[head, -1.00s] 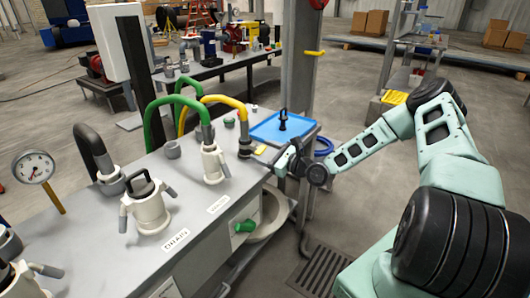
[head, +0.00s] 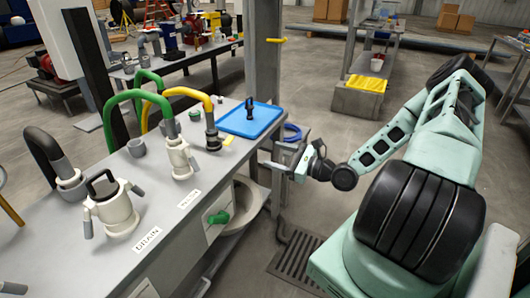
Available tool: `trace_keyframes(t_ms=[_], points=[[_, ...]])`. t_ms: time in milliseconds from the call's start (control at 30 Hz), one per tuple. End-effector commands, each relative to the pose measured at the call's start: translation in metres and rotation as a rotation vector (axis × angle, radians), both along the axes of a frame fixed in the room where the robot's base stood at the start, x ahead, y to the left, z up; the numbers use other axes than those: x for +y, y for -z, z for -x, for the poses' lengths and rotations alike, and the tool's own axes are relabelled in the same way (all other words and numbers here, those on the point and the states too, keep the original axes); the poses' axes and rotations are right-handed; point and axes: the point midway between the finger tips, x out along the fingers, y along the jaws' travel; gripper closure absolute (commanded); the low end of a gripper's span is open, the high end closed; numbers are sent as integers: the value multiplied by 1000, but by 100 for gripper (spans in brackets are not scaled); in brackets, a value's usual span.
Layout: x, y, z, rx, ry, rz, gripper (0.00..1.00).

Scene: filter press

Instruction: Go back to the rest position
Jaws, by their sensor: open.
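My gripper (head: 291,165) is at the end of my pale green arm, beyond the right edge of the grey bench (head: 75,225). It is open, and I see nothing between its fingers. It is to the right of the blue tray (head: 262,122), apart from it. A black-handled item (head: 249,106) stands upright in the tray. My arm reaches in from the right, with its elbow raised.
White valve fittings (head: 178,157) with green and yellow hoses stand on the bench. Labels read DRAIN (head: 147,240) and another word. A green knob (head: 217,217) sticks out of the bench front. A grey post (head: 262,60) rises behind the tray. Open floor lies right of the bench.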

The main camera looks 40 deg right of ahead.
Motion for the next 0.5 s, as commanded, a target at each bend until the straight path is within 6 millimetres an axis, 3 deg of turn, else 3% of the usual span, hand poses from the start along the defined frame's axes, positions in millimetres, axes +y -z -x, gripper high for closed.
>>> trace_keyframes(t_ms=[500], points=[[-2, 0, 7, 1, -1, -1, 36]])
